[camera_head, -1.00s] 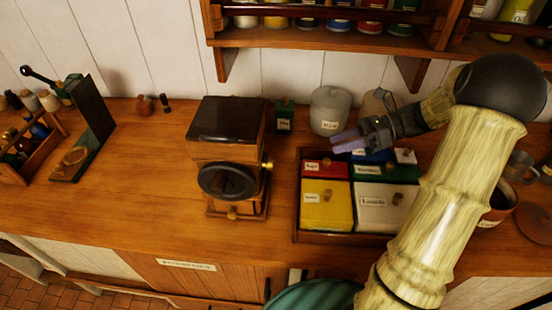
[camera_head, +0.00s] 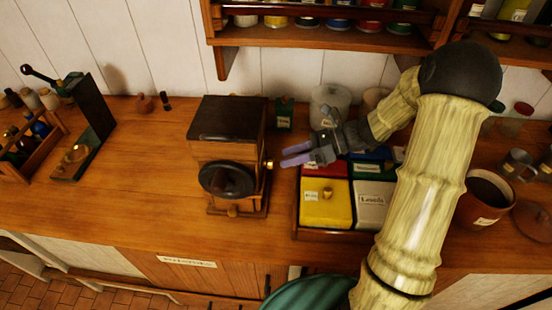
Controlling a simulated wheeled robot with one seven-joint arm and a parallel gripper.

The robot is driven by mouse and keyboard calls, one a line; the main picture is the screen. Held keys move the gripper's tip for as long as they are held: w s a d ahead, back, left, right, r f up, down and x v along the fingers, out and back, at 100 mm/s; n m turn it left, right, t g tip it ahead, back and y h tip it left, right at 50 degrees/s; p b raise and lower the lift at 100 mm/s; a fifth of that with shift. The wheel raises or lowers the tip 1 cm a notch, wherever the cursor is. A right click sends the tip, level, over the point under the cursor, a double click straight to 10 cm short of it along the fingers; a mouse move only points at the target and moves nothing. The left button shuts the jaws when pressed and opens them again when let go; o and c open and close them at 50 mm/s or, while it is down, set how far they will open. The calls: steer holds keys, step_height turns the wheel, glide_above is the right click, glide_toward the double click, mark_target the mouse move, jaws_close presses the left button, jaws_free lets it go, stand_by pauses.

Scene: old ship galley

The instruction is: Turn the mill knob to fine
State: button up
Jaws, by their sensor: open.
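The mill (camera_head: 227,150) is a dark wooden box on the counter, left of the middle, with a round black disc on its front. A small brass knob (camera_head: 269,164) sticks out of its right side. My gripper (camera_head: 284,157) is open and empty, just right of the knob, with its two purple fingers pointing left toward the mill. A small gap seems to lie between fingertips and knob; the exact depth is hard to tell. The knob's setting cannot be read.
A tray of coloured lidded boxes (camera_head: 325,203) stands below and right of my gripper. A pale jar (camera_head: 329,101) and a small green box (camera_head: 284,113) stand behind. A shelf (camera_head: 330,38) hangs above.

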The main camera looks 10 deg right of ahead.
mark_target(269, 163)
steer(key=x, duration=0.4)
steer(key=shift+a+f, duration=0.1)
steer(key=shift+a, duration=0.15)
steer(key=c, duration=1)
